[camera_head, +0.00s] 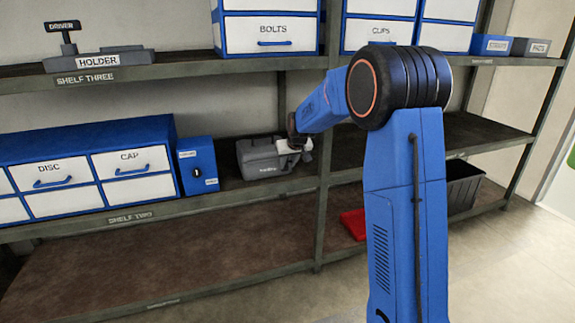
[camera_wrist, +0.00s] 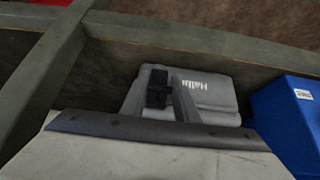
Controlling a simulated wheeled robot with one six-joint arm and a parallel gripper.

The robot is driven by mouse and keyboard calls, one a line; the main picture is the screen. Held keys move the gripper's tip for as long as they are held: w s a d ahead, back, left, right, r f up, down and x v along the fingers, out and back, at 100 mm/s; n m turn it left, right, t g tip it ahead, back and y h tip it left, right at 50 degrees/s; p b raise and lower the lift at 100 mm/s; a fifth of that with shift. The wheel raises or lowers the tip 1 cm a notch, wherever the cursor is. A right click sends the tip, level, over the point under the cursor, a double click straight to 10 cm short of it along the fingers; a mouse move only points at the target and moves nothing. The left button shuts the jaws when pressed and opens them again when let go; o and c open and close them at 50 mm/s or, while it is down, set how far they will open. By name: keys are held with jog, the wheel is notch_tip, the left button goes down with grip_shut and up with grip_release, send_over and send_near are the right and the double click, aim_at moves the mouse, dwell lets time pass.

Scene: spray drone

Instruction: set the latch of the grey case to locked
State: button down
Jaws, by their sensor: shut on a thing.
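The grey case (camera_head: 262,160) sits on the middle shelf, right of a small blue box. It also shows in the wrist view (camera_wrist: 212,92), upside down, with pale lettering on its front. My gripper (camera_head: 295,146) is at the case's right end, near its upper edge. In the wrist view my gripper (camera_wrist: 160,88) reaches to the case and is shut around a dark block (camera_wrist: 157,88) at the case's edge, seemingly the latch. The fingers hide much of this part, and I cannot tell which way the latch is set.
The blue box (camera_head: 198,165) stands close left of the case. A drawer unit (camera_head: 90,160) is farther left. A shelf post (camera_head: 322,150) is close right of the gripper. A red thing (camera_head: 353,222) and a black bin (camera_head: 464,187) are lower right.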

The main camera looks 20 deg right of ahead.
jog(key=c, duration=1.4)
grip_release()
jog(key=shift+o, duration=0.2)
jog(key=v, duration=1.7)
jog(key=shift+r, duration=0.15)
jog(key=shift+s, duration=0.1)
